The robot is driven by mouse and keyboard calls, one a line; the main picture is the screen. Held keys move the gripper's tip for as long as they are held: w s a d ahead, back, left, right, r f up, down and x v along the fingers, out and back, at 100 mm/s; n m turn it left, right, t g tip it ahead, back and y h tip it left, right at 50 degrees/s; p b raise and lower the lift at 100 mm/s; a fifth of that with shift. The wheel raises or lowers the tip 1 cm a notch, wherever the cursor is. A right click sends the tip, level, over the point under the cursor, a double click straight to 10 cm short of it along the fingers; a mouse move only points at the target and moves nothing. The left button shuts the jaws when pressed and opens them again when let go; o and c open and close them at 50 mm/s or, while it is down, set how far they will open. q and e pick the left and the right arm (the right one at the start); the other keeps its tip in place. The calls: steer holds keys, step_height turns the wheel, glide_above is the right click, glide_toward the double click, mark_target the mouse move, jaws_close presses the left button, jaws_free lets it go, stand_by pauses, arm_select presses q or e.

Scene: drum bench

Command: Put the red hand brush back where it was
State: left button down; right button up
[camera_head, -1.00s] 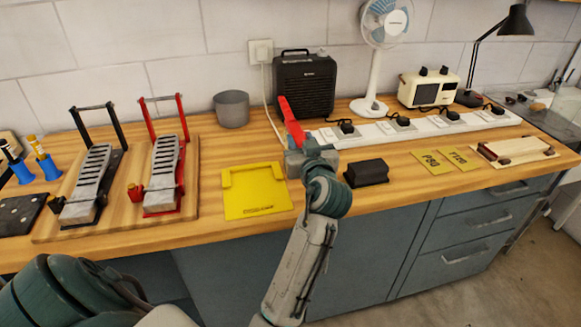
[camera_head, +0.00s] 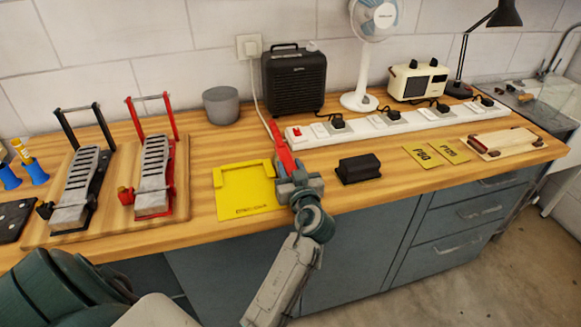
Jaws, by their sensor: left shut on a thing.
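The red hand brush (camera_head: 282,150) is in the head view, just right of the yellow tray-like holder (camera_head: 263,197). My left gripper (camera_head: 290,172) is shut on the brush near its near end. The brush slants up and away toward the power strip's left end. Its bristles and lower side are hidden, and I cannot tell whether it touches the bench. The yellow holder lies flat near the bench's front edge, with a raised rim along its back and sides; it looks empty. My right gripper is not in view.
A white power strip (camera_head: 358,130) runs behind, with a black heater (camera_head: 294,82) and a fan (camera_head: 372,20) beyond. A dark block (camera_head: 359,169) sits to the right. A grey cup (camera_head: 221,105) and two pedals on a board (camera_head: 178,205) stand left.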

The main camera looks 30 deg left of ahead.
arm_select(q)
steer(key=shift+f+b, duration=0.25)
steer(key=shift+b, duration=0.05)
steer(key=shift+f+b, duration=0.3)
steer(key=shift+b, duration=0.1)
steer(key=shift+f, duration=0.25)
steer(key=shift+s, duration=0.1)
steer(key=c, duration=1.3)
jaws_free()
steer(key=shift+f, duration=0.1)
steer(key=shift+o, duration=1.4)
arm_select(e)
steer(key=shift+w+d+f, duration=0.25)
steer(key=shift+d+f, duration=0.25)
arm_select(q)
steer(key=shift+r, duration=0.2)
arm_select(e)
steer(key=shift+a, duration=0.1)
